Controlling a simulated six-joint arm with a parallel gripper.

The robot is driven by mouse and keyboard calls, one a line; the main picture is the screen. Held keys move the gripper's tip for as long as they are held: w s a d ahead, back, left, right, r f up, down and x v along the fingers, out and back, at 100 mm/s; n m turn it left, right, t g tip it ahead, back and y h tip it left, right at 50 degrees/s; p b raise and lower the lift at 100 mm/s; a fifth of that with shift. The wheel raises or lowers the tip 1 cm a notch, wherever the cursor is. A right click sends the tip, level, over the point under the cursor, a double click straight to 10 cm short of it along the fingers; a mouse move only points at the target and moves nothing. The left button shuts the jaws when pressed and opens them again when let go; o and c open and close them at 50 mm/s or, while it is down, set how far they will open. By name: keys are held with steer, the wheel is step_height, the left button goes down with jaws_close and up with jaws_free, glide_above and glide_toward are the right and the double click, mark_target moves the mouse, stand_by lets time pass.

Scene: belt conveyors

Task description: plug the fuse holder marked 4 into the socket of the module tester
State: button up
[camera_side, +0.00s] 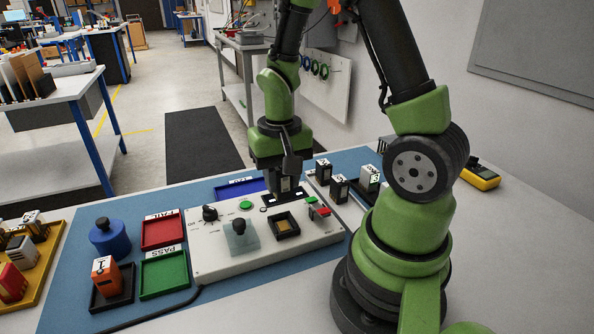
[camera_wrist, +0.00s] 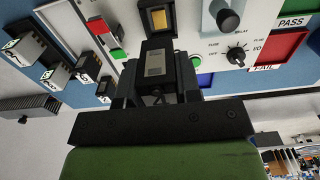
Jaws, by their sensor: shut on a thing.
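My gripper (camera_side: 286,184) points down over the back right part of the white module tester (camera_side: 215,262). It is shut on a dark block with a grey label, seemingly a fuse holder (camera_side: 285,185); its number is not readable. The block also shows between the fingers in the wrist view (camera_wrist: 156,64).
Several dark and grey modules (camera_side: 339,188) stand right of the tester. A red-and-green part (camera_side: 318,208) sits on its right edge. A red FAIL tray (camera_side: 162,231), green PASS tray (camera_side: 164,273), blue knobbed cylinder (camera_side: 109,238) and orange module (camera_side: 106,277) are left.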

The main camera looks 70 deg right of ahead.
glide_above(283, 226)
steer(key=shift+d+f, duration=0.1)
steer(key=shift+f, duration=3.15)
steer(key=shift+f, duration=0.6)
steer(key=o, duration=1.4)
steer(key=shift+o, duration=0.2)
steer(key=shift+r, duration=3.75)
